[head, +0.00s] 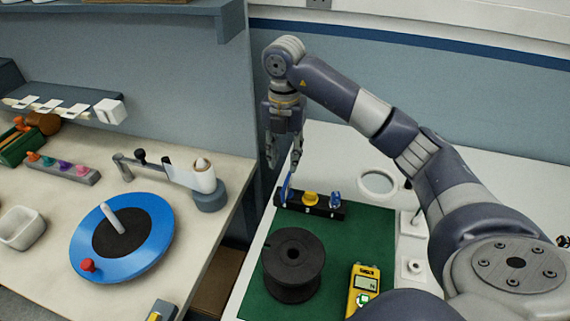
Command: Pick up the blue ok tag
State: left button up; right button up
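A slim blue piece (286,187), which may be the blue ok tag, stands tilted at the left end of a black rack (321,209). A yellow knob-like piece (310,199) and a smaller blue piece (335,199) also sit in the rack. I cannot read any lettering on either blue piece. My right gripper (284,164) points down just above the rack's left end. Its fingers are apart, with nothing visible between them. The right fingertip is close to the top of the slim blue piece; I cannot tell if they touch. My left gripper is not in view.
The rack lies on a green mat (345,238) with a black spool (294,264) and a yellow meter (364,289). A white ring (378,183) lies behind right. The left bench holds a blue disc (151,246) and a tension arm with a cone (203,176).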

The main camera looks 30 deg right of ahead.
aim_at(287, 180)
notch_tip(287, 180, down, 4)
jog(key=shift+s+a+r+p, duration=0.1)
jog(key=shift+p, duration=0.35)
jog(key=shift+f, duration=0.45)
jog(key=f+p, duration=0.1)
jog(key=f, duration=0.2)
jog(key=d+f+p, duration=0.1)
jog(key=f, duration=0.1)
jog(key=shift+w+p, duration=0.25)
jog(key=shift+p, duration=0.1)
jog(key=shift+f, duration=0.2)
jog(key=shift+c, duration=1)
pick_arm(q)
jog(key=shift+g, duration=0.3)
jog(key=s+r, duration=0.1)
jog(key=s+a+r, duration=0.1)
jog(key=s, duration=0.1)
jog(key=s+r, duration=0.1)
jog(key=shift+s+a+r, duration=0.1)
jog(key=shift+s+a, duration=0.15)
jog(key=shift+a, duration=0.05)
pick_arm(e)
grip_shut()
